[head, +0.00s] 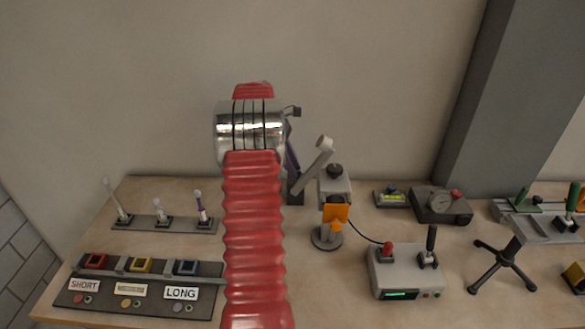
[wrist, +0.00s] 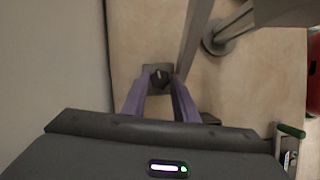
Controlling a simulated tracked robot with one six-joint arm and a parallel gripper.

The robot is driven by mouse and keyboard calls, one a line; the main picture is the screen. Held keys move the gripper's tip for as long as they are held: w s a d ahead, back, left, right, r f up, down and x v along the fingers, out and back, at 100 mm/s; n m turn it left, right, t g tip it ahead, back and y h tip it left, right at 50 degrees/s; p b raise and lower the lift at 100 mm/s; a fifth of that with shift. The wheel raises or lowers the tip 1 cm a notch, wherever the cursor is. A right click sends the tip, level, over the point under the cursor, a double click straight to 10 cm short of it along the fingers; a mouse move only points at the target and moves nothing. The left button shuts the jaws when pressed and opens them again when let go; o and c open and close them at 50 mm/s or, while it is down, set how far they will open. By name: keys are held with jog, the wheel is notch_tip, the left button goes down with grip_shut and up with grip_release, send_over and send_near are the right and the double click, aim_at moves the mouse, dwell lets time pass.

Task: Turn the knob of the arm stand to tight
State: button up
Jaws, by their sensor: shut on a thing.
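The arm stand has a pale grey bar (head: 315,168) that slants up to the right from a dark block near the wall in the head view. In the wrist view its dark knob (wrist: 158,72) sits on a grey block (wrist: 152,69), with the bar (wrist: 193,45) beside it. My gripper (wrist: 160,84) has its two purple fingers on either side of the knob, shut on it. In the head view my gripper (head: 292,152) is mostly hidden behind my red arm, and the knob is not clear. I cannot read the knob's setting.
A grey device with an orange part (head: 336,212) stands on a round base just right of the arm stand. A labelled tray (head: 140,290) and a lever strip (head: 165,224) are left. The wall is close behind.

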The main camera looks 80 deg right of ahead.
jog(key=shift+d+m+y, duration=0.2)
jog(key=shift+m+y, duration=0.6)
jog(key=shift+m, duration=1.4)
jog(key=o, duration=1.1)
jog(key=shift+c, duration=0.2)
jog(key=v, duration=1.2)
jog(key=shift+s, duration=0.25)
